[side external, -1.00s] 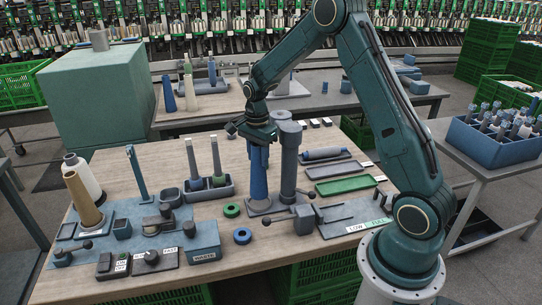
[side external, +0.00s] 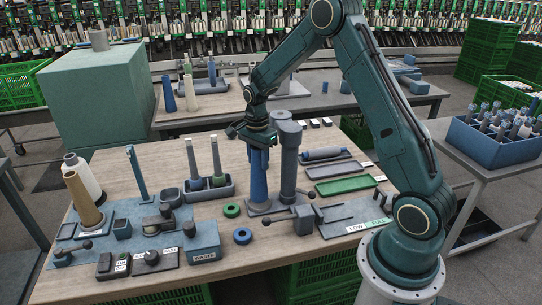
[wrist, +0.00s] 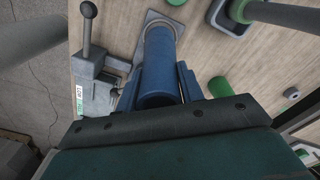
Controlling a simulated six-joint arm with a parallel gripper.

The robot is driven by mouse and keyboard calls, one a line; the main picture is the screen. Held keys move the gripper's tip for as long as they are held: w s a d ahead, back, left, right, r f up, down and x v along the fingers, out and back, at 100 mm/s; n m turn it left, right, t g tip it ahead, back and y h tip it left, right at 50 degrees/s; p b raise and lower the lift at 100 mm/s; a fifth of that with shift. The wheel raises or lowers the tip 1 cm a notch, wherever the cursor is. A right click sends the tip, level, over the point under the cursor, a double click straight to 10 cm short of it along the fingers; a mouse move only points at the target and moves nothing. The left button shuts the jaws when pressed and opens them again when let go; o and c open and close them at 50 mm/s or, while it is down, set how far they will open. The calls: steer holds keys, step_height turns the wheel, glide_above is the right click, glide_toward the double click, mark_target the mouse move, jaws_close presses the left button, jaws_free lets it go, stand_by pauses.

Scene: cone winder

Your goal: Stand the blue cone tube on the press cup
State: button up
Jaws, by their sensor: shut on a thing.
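The blue cone tube (side external: 258,181) stands upright below my gripper (side external: 259,148), which is shut on its upper part. In the wrist view the blue tube (wrist: 158,62) runs away from me between the two fingers (wrist: 159,86). Its lower end is at the press cup (side external: 259,206), on a grey plate (wrist: 181,22) at the foot of the press. The tube is in line with the cup. I cannot tell whether it rests fully on it, since the tube hides most of the cup.
The press column (side external: 289,165) stands close at the right of the tube, with a lever and clamp block (side external: 303,219) in front.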

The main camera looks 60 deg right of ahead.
steer(key=shift+f, duration=1.35)
stand_by(1.0)
steer(key=o, duration=1)
steer(key=shift+r, duration=0.1)
step_height(320, 180, up, 14)
steer(key=shift+f, duration=0.15)
steer(key=shift+a, duration=0.1)
stand_by(0.6)
